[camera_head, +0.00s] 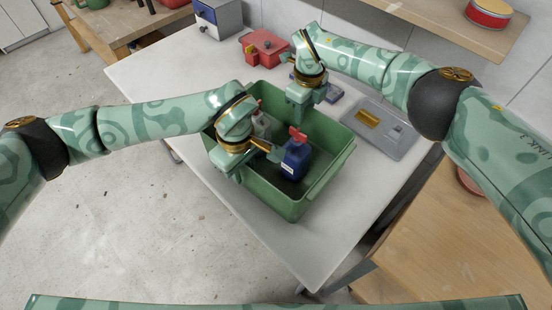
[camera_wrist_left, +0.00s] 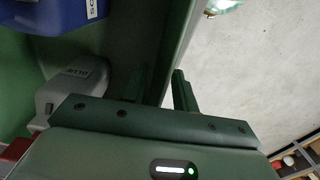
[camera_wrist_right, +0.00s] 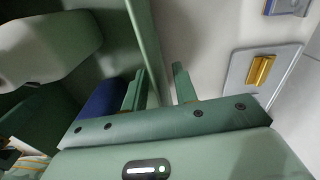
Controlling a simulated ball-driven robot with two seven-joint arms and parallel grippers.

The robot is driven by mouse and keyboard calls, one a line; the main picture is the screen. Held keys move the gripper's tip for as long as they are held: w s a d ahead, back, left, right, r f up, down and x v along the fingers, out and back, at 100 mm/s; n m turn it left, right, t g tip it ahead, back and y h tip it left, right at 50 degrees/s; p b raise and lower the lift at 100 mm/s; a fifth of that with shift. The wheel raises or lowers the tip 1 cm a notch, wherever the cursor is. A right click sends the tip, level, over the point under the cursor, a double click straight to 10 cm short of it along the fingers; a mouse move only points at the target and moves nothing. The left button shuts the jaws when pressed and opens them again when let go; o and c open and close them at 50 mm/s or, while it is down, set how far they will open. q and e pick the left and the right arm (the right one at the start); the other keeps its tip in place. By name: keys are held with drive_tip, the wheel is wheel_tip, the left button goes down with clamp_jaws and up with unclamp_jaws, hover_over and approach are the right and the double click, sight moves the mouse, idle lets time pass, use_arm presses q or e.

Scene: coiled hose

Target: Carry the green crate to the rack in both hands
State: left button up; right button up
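The green crate (camera_head: 272,200) stands on the white table. Inside it are a blue bottle with a red top (camera_head: 295,160) and a grey-white bottle (camera_head: 262,127). My left gripper (camera_head: 222,168) is at the crate's left wall; in the left wrist view its fingers (camera_wrist_left: 160,92) stand apart on either side of the wall. My right gripper (camera_head: 298,112) is at the far wall; in the right wrist view its fingers (camera_wrist_right: 160,92) straddle the rim, with a gap beside it. Both look open. In the head view, the fingertips are mostly hidden. I cannot identify the rack.
Behind the crate are a red box (camera_head: 264,47), a grey-blue box (camera_head: 217,17) and a grey plate with a yellow handle (camera_head: 378,125). A wooden bench (camera_head: 125,22) stands at upper left, a wooden surface (camera_head: 460,235) at right.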

use_arm(q)
clamp_jaws()
use_arm(e)
clamp_jaws()
drive_tip(key=shift+r, duration=0.1)
idle(0.8)
